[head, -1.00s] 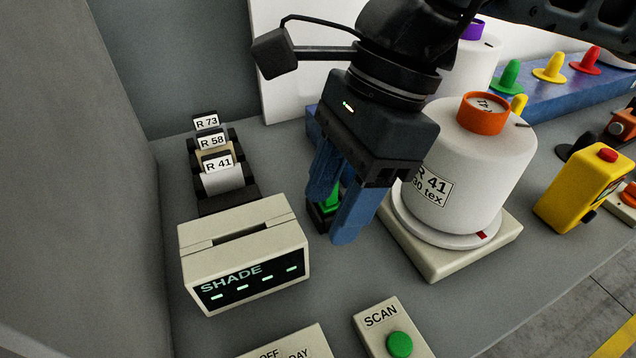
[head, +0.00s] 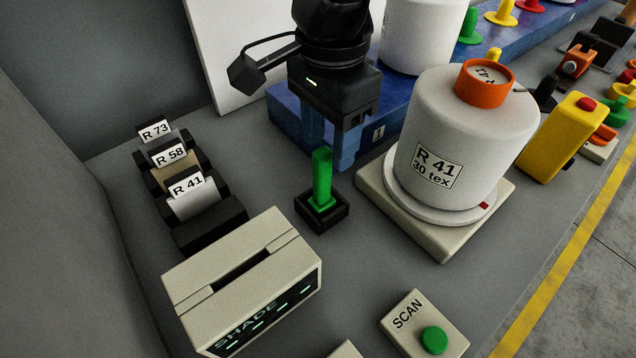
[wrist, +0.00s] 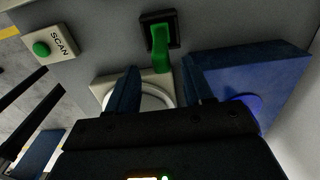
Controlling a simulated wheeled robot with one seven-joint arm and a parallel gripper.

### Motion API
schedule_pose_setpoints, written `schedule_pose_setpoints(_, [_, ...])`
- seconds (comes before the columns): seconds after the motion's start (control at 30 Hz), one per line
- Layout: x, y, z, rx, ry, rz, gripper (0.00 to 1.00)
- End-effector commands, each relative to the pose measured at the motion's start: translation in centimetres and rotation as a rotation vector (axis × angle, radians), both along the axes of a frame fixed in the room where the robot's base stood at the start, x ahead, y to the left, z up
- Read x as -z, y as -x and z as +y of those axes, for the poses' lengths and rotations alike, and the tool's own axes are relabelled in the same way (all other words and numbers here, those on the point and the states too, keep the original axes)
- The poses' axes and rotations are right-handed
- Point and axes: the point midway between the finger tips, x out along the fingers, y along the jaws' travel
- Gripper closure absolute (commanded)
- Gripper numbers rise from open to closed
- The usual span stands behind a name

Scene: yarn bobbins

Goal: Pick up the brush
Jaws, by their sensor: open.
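The brush (head: 322,180) is a green upright handle standing in a small square black holder (head: 312,217) on the grey worktop. No bristles show. In the wrist view, the green brush (wrist: 161,48) lies just ahead of the space between my fingertips. My gripper (head: 331,148) is open, with blue fingers spread apart and nothing between them. It is behind the brush in the head view, close to it, with the handle partly overlapping the gap between the fingers. My gripper (wrist: 159,77) also shows in the wrist view.
A bobbin (head: 458,140) labelled R 41 stands on a cream base (head: 430,238) right of the brush. A SHADE box (head: 235,270) stands in front left, and a card rack (head: 215,225) at left. A blue block (head: 287,122) is behind. A SCAN button box (head: 410,318) is in front.

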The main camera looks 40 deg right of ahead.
Motion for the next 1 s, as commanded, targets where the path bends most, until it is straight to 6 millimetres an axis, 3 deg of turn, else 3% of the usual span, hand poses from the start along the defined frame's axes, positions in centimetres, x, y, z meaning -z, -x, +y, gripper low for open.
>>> schedule_pose_setpoints(0.33, [4.3,-0.3,0.8,0.001,-0.001,0.001,0.49])
schedule_pose_setpoints(0.63, [4.8,-0.3,0.8,0.000,0.000,0.000,0.49])
schedule_pose_setpoints(1.0, [4.8,-0.3,0.8,-0.001,0.000,0.000,0.84])
